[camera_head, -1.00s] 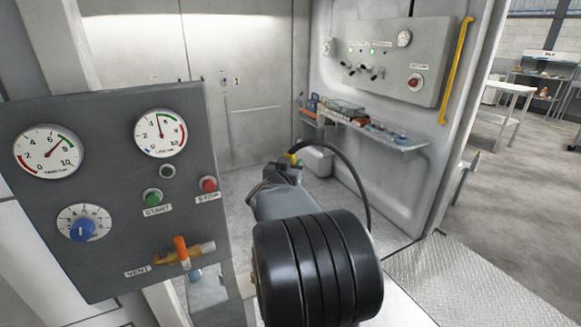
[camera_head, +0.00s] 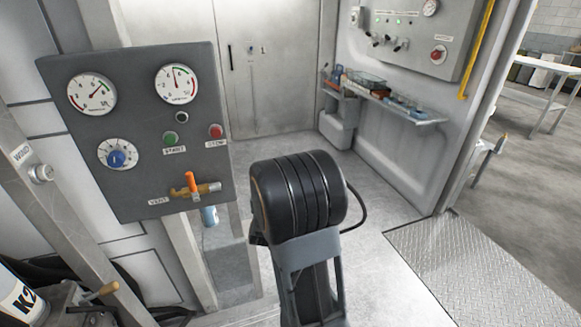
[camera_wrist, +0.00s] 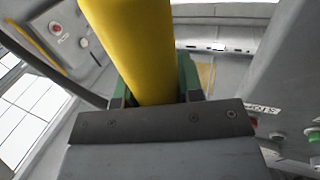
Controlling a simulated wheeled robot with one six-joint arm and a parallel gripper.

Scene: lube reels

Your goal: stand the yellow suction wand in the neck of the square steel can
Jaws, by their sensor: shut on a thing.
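The yellow suction wand (camera_wrist: 140,40) fills the upper middle of the wrist view, held between the green-padded fingers of my gripper (camera_wrist: 155,88). My gripper is shut on it, and the wand's far end runs out of that view. In the head view my own black ribbed arm part hides the gripper and wand. Only a loop of black hose (camera_head: 359,207) shows to its right. A dark hose also crosses the left of the wrist view (camera_wrist: 52,70). I cannot make out the square steel can in either view.
A grey gauge panel (camera_head: 140,185) with an orange-handled vent valve (camera_head: 193,184) stands close on the left. A white cylinder marked K2 (camera_head: 18,300) is at the lower left. A shelf (camera_head: 415,117) with small items lines the right wall. Tread plate (camera_head: 470,275) and open floor lie right.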

